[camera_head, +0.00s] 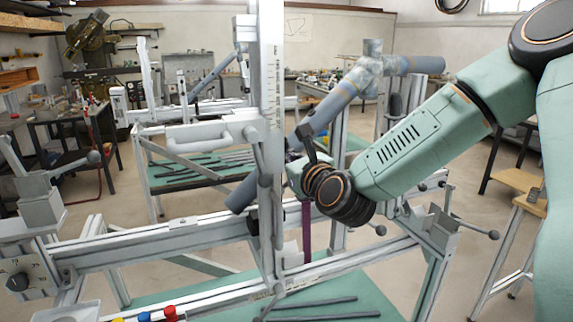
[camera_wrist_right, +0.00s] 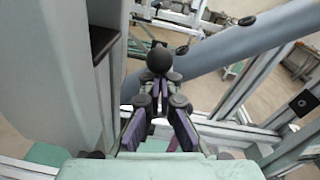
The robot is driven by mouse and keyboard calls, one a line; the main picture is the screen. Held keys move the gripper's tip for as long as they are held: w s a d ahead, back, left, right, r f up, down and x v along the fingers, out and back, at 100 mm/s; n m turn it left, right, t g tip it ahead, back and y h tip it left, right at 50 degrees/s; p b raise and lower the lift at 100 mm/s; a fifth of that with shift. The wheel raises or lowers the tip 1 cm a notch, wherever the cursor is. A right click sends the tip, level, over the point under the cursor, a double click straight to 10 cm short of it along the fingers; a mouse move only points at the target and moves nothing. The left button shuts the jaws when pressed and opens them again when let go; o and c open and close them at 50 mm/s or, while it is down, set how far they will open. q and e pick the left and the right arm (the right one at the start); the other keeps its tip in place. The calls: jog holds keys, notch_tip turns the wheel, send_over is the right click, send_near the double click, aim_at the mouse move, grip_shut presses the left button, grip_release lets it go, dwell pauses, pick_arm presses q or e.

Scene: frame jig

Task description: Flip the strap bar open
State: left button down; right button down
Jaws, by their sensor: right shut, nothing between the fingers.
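My right gripper (camera_wrist_right: 163,88) is shut and empty, its purple-padded fingers drawn together at the tips. In the right wrist view a black ball knob (camera_wrist_right: 160,58) shows just beyond the fingertips; I cannot tell whether they touch it. The thick blue-grey tube (camera_wrist_right: 235,48) runs diagonally behind the knob. In the head view the tube (camera_head: 335,101) crosses behind the jig's upright post (camera_head: 271,70). My right gripper (camera_head: 302,160) is beside this post, partly hidden by my wrist. I cannot clearly pick out the strap bar. My left gripper is not in view.
The long horizontal rail (camera_head: 165,238) of the jig crosses below. A grey handle (camera_head: 198,133) sticks out left of the post. Slim dark rods lie on the green table top (camera_head: 350,290). A wooden stool (camera_head: 525,200) stands at the right.

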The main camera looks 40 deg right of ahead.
jog(key=shift+w+r, duration=0.1)
jog(key=shift+r, duration=0.7)
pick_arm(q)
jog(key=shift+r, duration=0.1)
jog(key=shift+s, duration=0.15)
